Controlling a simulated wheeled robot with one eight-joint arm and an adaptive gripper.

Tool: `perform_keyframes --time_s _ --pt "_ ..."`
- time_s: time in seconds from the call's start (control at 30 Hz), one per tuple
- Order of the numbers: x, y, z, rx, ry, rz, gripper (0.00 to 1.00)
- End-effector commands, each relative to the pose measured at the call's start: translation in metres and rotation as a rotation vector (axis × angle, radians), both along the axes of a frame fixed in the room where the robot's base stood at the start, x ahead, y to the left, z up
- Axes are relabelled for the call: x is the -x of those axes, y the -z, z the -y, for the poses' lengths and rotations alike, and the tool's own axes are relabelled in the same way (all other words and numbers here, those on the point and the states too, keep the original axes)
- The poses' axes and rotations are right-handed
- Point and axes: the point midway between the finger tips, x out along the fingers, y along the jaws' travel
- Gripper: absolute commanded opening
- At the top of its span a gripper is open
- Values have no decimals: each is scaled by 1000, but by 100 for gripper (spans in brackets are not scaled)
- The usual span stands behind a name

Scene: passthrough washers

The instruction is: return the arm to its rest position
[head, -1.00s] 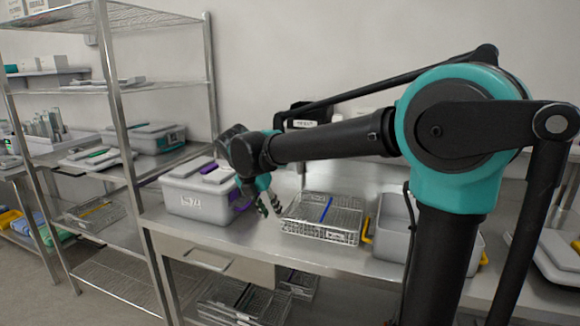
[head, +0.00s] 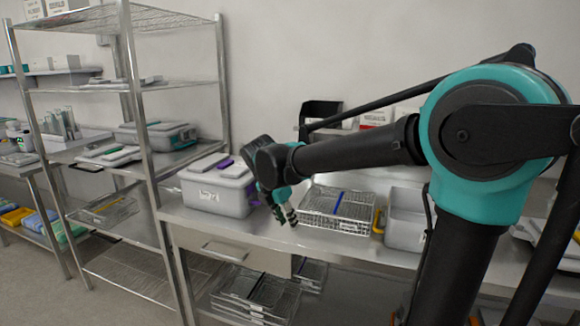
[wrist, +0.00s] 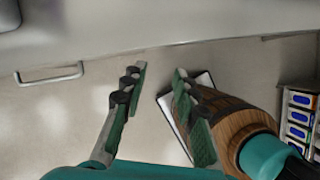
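My arm reaches left across the front of the steel table (head: 345,245) in the head view. My gripper (head: 284,213) hangs, pointing down, between the lidded grey box and the wire basket, near the table's front edge. In the wrist view my gripper (wrist: 159,75) has its two fingers well apart, with only floor visible between the tips. I see nothing held. A brown, wood-like cylinder (wrist: 232,118) with a teal end lies behind the right finger; I cannot tell what it is.
The lidded grey box (head: 218,195) stands left of my gripper. The wire basket (head: 335,210) with a blue strip is at right, beside an open grey bin (head: 405,222). A wire shelf rack (head: 140,120) stands at left. A drawer handle (wrist: 48,74) shows in the wrist view.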

Motion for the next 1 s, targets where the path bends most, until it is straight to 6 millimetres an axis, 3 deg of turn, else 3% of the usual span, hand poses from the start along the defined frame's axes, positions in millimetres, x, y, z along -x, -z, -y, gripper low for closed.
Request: perform_keyframes --time_s 0.27,0.6,0.8,1.0 --pt "19 38 60 -184 443 88 29" --pt "86 115 154 -559 1409 253 29" --pt "132 153 188 -761 1950 322 29" --pt "158 173 199 -873 2249 350 29"
